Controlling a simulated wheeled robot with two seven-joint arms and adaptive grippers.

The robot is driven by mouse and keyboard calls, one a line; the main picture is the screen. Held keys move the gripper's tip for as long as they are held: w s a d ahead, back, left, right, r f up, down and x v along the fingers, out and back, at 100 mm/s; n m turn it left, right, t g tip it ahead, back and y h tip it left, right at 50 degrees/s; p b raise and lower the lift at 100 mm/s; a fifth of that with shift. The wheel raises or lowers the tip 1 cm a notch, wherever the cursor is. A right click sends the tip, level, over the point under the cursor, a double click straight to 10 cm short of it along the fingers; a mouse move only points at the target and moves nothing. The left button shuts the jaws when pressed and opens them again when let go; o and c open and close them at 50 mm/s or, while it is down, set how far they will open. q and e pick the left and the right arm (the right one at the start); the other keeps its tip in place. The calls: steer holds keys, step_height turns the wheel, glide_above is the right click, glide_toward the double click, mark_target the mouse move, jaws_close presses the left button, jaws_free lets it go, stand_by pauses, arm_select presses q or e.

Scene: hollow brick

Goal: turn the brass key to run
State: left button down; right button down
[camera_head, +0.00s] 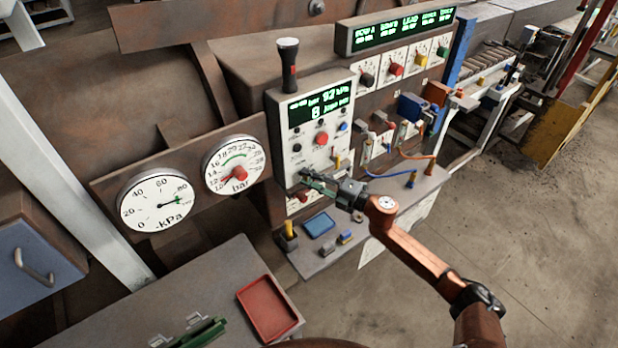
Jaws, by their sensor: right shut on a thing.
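The grey control panel (330,128) stands upright in the middle, with a green-lit display and several knobs and buttons. My right gripper (308,180) is at the lower left of this panel, its fingertips against the panel face by the small key switch. It is shut on the brass key, which is mostly hidden by the fingers, so its turn angle cannot be read. My left gripper is not in view.
Two round gauges (157,203) are left of the panel. Below are a shelf with a blue tray (318,225) and a grey table with a red tray (268,308). Blue and orange cables (393,174) hang right of the panel.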

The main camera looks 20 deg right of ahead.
steer(key=shift+f, duration=0.1)
stand_by(0.4)
steer(key=c, duration=1.6)
jaws_free()
steer(key=v, duration=1.2)
